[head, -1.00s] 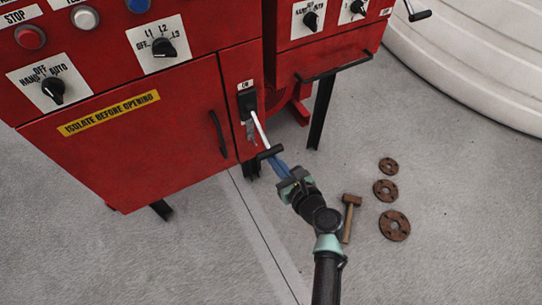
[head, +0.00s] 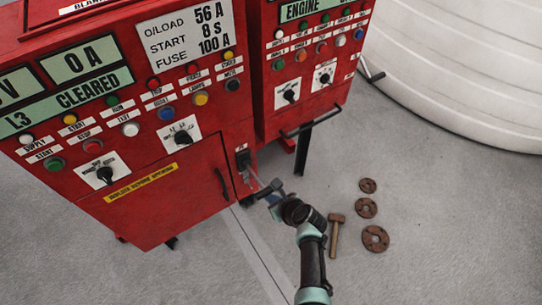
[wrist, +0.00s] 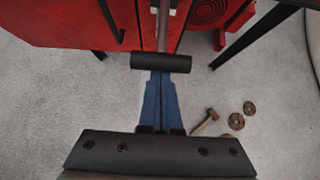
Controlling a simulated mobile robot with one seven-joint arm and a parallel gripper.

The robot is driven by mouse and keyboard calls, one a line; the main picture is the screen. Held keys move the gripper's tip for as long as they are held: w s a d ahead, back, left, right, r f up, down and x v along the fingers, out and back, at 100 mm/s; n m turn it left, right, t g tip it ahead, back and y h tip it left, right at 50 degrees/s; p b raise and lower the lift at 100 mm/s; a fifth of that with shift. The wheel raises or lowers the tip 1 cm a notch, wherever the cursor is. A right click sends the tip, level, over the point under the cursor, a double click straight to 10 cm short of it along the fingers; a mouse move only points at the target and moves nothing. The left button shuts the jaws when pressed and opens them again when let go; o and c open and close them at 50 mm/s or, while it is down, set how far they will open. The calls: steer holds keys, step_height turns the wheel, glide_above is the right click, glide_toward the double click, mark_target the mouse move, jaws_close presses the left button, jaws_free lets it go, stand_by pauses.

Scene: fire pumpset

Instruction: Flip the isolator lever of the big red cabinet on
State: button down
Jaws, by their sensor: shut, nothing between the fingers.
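The big red cabinet (head: 150,100) fills the left of the head view. Its isolator switch (head: 243,160) is on a narrow panel at the right of the cabinet door. The isolator lever (head: 258,181) slants down and outward from it, with a black crossbar grip. In the wrist view the lever's crossbar (wrist: 160,62) lies across the tips of my blue fingers. My gripper (head: 271,196) is shut and empty at the crossbar, on its near side; it also shows in the wrist view (wrist: 160,76). I cannot tell whether the tips touch the bar.
A second red cabinet (head: 300,80) with a black bar handle and black legs stands to the right. A hammer (head: 335,235) and several rusty flanges (head: 375,238) lie on the grey floor. A large white ribbed tank (head: 450,70) is at the upper right.

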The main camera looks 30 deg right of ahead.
steer(key=r+p, duration=0.1)
steer(key=r+g+p, duration=0.1)
steer(key=r+p, duration=0.1)
steer(key=p, duration=0.1)
steer(key=shift+w+r+g, duration=0.25)
steer(key=shift+w+g, duration=0.05)
steer(key=shift+g, duration=0.1)
steer(key=shift+w+r+g+p, duration=0.35)
steer(key=shift+r+p, duration=0.25)
steer(key=shift+r, duration=0.15)
steer(key=shift+w+r+g+p, duration=0.25)
steer(key=shift+r+g+p, duration=0.15)
steer(key=shift+r+p, duration=0.25)
steer(key=shift+w+r+g+p, duration=0.35)
steer(key=shift+r+p, duration=0.15)
steer(key=shift+r, duration=0.35)
steer(key=shift+w+r, duration=0.15)
steer(key=shift+r, duration=0.1)
